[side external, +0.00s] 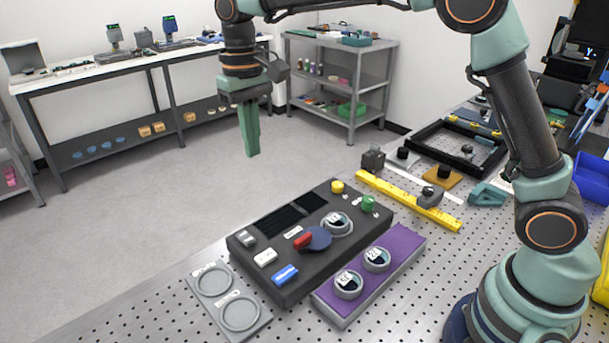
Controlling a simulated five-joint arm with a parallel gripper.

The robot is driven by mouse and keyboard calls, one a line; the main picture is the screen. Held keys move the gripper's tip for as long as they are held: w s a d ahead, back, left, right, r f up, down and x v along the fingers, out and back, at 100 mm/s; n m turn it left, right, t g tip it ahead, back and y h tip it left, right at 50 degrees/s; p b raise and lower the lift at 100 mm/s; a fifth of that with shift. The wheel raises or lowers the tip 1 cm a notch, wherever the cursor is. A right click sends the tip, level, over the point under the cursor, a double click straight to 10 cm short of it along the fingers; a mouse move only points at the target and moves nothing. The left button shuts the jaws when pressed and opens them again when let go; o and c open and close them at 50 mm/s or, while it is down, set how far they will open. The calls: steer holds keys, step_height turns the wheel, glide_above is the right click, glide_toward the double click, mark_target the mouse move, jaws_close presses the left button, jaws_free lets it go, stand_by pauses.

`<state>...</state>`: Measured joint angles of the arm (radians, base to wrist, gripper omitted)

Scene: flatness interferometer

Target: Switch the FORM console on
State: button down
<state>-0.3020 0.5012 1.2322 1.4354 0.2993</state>
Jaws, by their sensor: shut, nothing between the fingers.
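A dark console (343,262) lies on the perforated bench top; I take it to be the FORM console, though I cannot read a name on it. Its top carries a red-handled blue part (316,239), a blue block (285,274), a white block (265,257), a grey-and-white switch-like part (246,238), a yellow knob (337,187) and a green knob (368,204). A ringed round part (337,223) sits near its middle. I cannot tell the switch's position. My gripper (252,152) points down with green fingers shut and empty, above and behind the console, touching nothing.
A purple-topped tray (400,240) with two ringed discs stands right of the console. A grey plate (262,322) with two round recesses lies in front. A yellow rail (400,197) with a grey carriage lies behind right. Shelves stand at the back.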

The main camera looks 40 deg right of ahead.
steer(key=w+a+f+g, duration=0.1)
steer(key=w+a+f, duration=0.1)
steer(key=a+f, duration=0.15)
glide_toward(249, 238)
steer(key=f, duration=0.4)
steer(key=s+f, duration=0.1)
steer(key=f, duration=0.1)
steer(key=shift+f, duration=0.35)
